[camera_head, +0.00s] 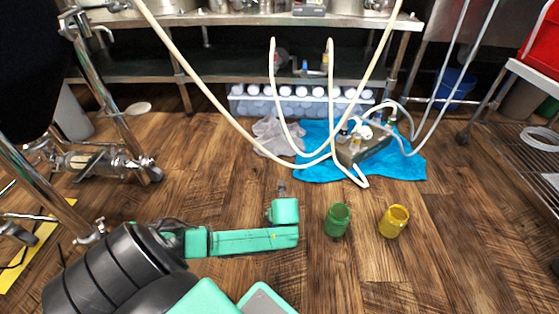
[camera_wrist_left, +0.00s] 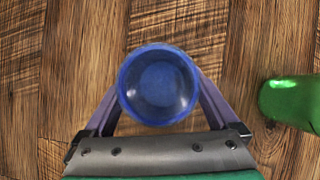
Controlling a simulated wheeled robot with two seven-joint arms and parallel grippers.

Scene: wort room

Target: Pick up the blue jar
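The blue jar (camera_wrist_left: 158,86) shows in the left wrist view, seen from above as a round, open-looking rim. My left gripper (camera_wrist_left: 158,97) has one finger along each side of it. The fingertips are hidden by the jar, so I cannot tell whether they press on it. In the head view my left arm reaches in from the left, low over the floor; the blue jar cannot be made out there, and the fingers are not clear. My right gripper is not in view.
A green jar (camera_head: 337,220) stands right of my left wrist and shows in the left wrist view (camera_wrist_left: 290,102). A yellow jar (camera_head: 394,222) stands further right. Behind are a blue cloth (camera_head: 405,168) with a pump and hoses, and a crate (camera_head: 245,107). Metal legs stand left.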

